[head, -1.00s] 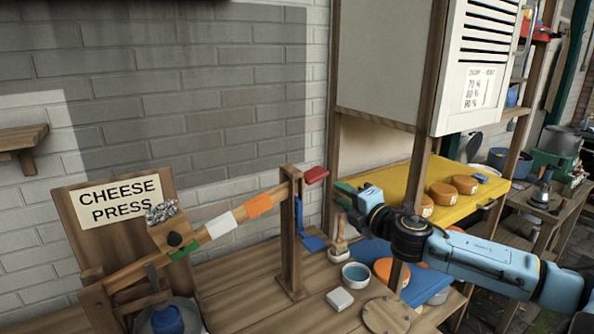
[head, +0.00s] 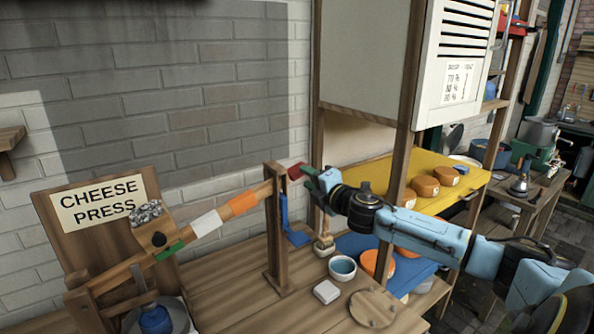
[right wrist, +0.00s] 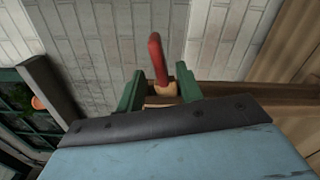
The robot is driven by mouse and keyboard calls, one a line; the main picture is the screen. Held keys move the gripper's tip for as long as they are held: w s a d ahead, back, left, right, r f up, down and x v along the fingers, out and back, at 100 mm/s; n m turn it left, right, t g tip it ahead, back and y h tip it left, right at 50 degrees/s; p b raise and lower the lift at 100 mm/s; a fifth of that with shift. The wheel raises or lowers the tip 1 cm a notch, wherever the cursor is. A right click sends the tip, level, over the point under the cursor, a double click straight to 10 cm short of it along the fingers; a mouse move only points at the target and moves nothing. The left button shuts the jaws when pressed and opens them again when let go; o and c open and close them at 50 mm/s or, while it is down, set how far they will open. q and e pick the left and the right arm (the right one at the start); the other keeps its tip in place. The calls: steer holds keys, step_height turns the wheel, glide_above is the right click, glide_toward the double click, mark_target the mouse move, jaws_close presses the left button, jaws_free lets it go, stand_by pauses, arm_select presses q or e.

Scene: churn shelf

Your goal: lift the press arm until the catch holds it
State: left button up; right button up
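The press arm (head: 207,223) is a wooden beam with orange, white and green bands. It slopes up from the lower left, past an upright wooden post (head: 275,235), to a red handle (head: 295,171) at its right end. My right gripper (head: 314,183) is just right of the handle. In the right wrist view its green fingers (right wrist: 159,92) are apart, with the red handle (right wrist: 157,58) and the beam end showing between and beyond them. Contact cannot be told. Whether the catch holds the arm cannot be told. My left gripper is not in view.
The "CHEESE PRESS" board (head: 98,205) stands behind the beam. On the bench are a teal bowl (head: 342,267), a white block (head: 326,291) and a round wooden board (head: 373,308). A yellow shelf (head: 440,197) with orange cheeses and a cabinet post (head: 402,165) stand at the right.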

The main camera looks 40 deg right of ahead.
mark_target(303, 175)
steer(key=shift+w+d+p, duration=0.15)
steer(key=shift+w+p, duration=0.15)
steer(key=shift+w, duration=1.15)
steer(key=shift+w+d+p, duration=0.15)
steer(key=shift+w+p, duration=0.1)
steer(key=shift+w, duration=1.2)
jaws_close()
